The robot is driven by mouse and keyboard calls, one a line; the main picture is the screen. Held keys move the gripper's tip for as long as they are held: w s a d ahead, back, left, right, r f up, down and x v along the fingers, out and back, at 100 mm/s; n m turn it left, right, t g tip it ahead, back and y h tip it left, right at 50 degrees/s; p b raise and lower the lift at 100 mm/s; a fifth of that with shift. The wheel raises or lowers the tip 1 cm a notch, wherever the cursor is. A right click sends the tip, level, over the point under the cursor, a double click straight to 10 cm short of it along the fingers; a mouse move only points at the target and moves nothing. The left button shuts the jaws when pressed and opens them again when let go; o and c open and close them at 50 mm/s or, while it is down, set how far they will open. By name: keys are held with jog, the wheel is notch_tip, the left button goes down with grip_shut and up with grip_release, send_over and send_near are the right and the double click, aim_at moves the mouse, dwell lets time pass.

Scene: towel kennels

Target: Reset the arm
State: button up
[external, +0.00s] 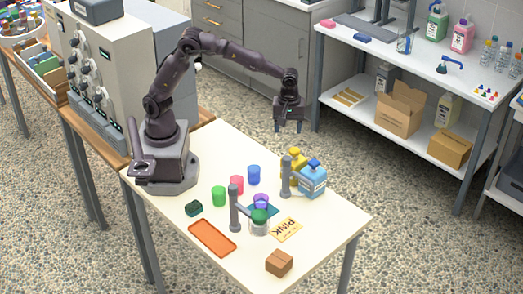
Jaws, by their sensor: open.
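My arm stands on the far left end of the cream table (310,246) and stretches out to the right. My gripper (287,128) hangs pointing down, beyond the table's back edge and over the speckled floor. Its fingers are apart and nothing shows between them. It is well clear of all objects on the table.
The table holds green (218,196), red (237,185) and blue (254,175) cups, a purple cup (261,201), an orange tray (212,238), a brown box (279,263), a card (286,229), blue (312,180) and yellow bottles, and grey posts. A shelved bench (420,75) stands back right.

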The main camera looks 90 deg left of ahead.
jog(key=s+a+r+m+t, duration=0.2)
jog(key=s+a+m, duration=0.1)
jog(key=s+m, duration=0.3)
jog(key=s+a+r+m+t, duration=0.1)
jog(key=s+a+r+m, duration=0.2)
jog(key=s, duration=0.6)
jog(key=s+a+r+m+t, duration=0.2)
jog(key=s+a+r+m, duration=0.1)
jog(key=s+m, duration=0.5)
jog(key=shift+r+m+t, duration=0.25)
jog(key=shift+m+t, duration=0.05)
